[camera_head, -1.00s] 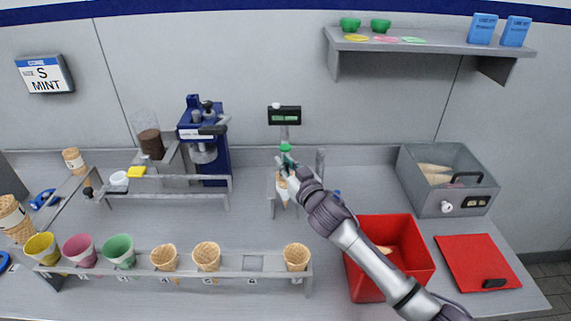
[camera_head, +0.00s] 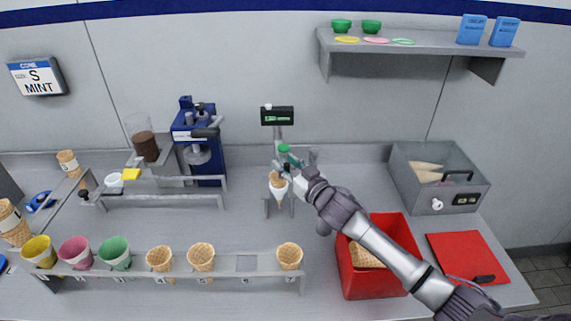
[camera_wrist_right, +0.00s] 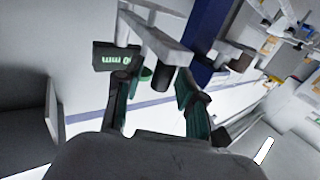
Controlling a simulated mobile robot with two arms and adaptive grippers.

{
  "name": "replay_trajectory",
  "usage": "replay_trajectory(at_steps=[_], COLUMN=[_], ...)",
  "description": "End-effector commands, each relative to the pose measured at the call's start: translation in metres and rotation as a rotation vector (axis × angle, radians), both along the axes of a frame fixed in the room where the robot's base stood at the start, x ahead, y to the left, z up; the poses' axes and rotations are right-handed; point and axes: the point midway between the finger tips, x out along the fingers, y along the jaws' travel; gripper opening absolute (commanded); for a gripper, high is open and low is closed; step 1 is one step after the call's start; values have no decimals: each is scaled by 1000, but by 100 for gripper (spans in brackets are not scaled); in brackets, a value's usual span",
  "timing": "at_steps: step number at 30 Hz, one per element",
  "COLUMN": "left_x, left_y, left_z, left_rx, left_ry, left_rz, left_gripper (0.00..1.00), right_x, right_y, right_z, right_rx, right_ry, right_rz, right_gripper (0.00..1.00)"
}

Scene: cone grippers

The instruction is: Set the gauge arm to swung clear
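The gauge stand has a black display (camera_head: 277,116) with green digits, beside the blue machine; the display also shows in the right wrist view (camera_wrist_right: 115,57). Below it a waffle cone (camera_head: 278,188) with a white sleeve sits in the stand's holder. My right gripper (camera_head: 293,163) is at the stand, just above and right of the cone. In the right wrist view its green-padded fingers (camera_wrist_right: 157,80) are apart, with the stand's grey bar (camera_wrist_right: 155,38) and a dark cylinder (camera_wrist_right: 162,77) ahead between them. Whether they touch the gauge arm is unclear. My left gripper is out of view.
A blue press (camera_head: 198,140) stands left of the gauge. A front rack (camera_head: 215,262) holds several cones and cups. A red bin (camera_head: 358,282) lies under my right arm, with a grey box (camera_head: 437,180) and red mat (camera_head: 480,255) farther right.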

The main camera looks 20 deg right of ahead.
Motion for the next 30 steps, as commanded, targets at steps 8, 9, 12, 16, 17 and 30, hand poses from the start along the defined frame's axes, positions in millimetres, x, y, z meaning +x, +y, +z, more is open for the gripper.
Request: replay_trajectory(at_steps=[8,9,12,16,17,30], left_x=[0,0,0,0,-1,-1], left_y=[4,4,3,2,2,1], left_z=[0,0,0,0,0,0], left_rx=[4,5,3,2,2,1], left_ry=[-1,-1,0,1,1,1], left_rz=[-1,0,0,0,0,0], left_gripper=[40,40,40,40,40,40], right_x=[0,-2,-12,-34,-39,-73], right_y=[0,0,-3,-8,-10,-18], right_z=[1,1,-1,-1,-2,0], right_rx=[0,0,1,-1,0,0], right_ry=[-2,-2,0,1,2,-1], right_rz=[0,0,-1,0,0,0], right_gripper=[43,43,43,43,43,43])
